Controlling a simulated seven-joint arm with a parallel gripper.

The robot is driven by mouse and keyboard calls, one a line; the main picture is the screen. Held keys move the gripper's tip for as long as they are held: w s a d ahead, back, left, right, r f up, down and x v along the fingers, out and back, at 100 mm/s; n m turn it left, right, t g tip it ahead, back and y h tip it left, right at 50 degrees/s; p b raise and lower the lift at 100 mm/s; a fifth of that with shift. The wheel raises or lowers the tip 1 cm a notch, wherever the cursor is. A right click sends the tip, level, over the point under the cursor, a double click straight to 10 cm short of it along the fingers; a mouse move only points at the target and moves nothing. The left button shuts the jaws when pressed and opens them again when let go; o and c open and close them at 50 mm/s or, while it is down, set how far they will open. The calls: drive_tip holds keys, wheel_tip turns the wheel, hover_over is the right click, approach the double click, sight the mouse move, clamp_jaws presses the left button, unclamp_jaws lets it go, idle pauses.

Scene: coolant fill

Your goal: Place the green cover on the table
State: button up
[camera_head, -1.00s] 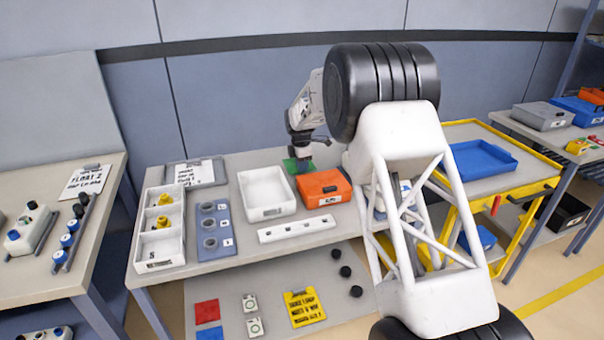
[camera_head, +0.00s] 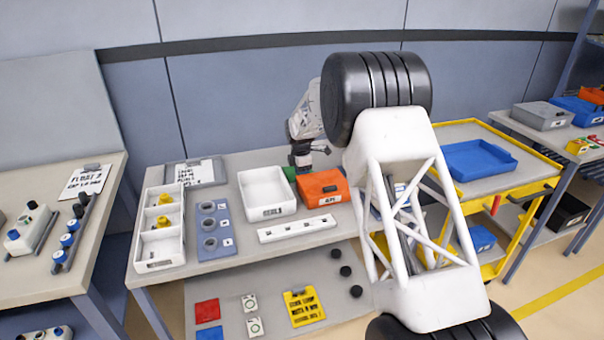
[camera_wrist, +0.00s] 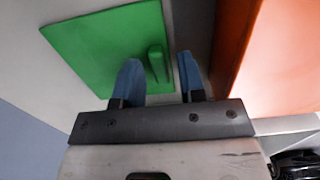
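The green cover (camera_wrist: 100,45) is a flat square plate with a small raised green handle. In the head view only a small part of the cover (camera_head: 289,173) shows, low between the white bin and the orange box; the arm hides the rest. It appears to lie on the table (camera_head: 222,258). My gripper (camera_wrist: 160,68) points down at the cover. Its two blue fingers stand apart on either side of the handle, with a visible gap on both sides.
The orange box (camera_head: 322,188) stands close on the right of the cover, and the empty white bin (camera_head: 268,212) on its left. A white strip with holes (camera_head: 296,229), a blue-grey plate with rings (camera_head: 215,230) and a white divided tray (camera_head: 160,265) sit nearby.

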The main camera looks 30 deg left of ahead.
drive_tip(key=shift+r, duration=0.2)
wheel_tip(320, 180, up, 12)
drive_tip(key=shift+s+a, duration=0.2)
drive_tip(key=shift+s, duration=0.05)
idle(0.6)
idle(0.8)
